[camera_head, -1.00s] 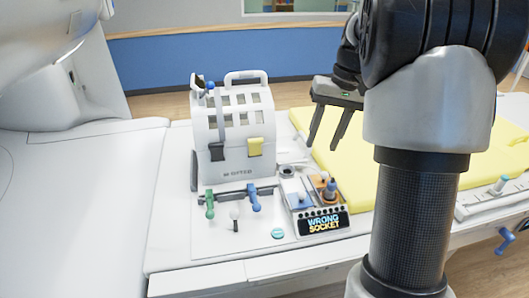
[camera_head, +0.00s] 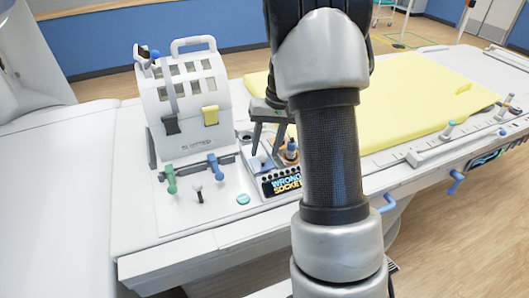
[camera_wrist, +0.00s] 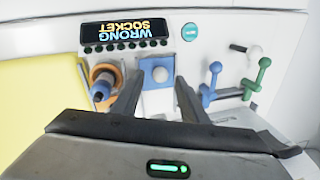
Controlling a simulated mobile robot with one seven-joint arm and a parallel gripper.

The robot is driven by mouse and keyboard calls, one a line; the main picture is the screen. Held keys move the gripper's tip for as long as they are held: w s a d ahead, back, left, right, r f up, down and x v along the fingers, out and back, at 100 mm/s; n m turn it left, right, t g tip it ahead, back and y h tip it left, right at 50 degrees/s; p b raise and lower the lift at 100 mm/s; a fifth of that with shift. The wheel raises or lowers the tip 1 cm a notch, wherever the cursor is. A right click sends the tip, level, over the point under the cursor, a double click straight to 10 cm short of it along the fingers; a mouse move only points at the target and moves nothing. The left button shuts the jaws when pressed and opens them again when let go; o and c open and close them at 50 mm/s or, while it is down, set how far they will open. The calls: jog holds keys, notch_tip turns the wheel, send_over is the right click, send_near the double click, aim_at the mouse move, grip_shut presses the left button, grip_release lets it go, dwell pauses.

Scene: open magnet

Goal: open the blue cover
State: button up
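The blue cover (camera_head: 262,163) is a small blue square with a round pale knob, set in a white panel. In the wrist view the blue cover (camera_wrist: 157,73) lies between and beyond my fingertips and looks closed. My gripper (camera_head: 266,150) points down just over it, with fingers apart and nothing between them. In the wrist view my gripper (camera_wrist: 158,84) has one finger on each side of the cover. I cannot tell whether the fingers touch the panel.
An orange socket with a blue plug (camera_wrist: 102,82) is close beside one finger. A "WRONG SOCKET" display (camera_wrist: 122,30) adjoins the cover. Green and blue levers (camera_head: 170,180) and a white, domed box (camera_head: 188,100) stand left. A yellow pad (camera_head: 400,105) lies behind.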

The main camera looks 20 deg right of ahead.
jog(key=shift+a+f, duration=0.2)
jog(key=shift+f, duration=0.75)
jog(key=shift+c, duration=0.2)
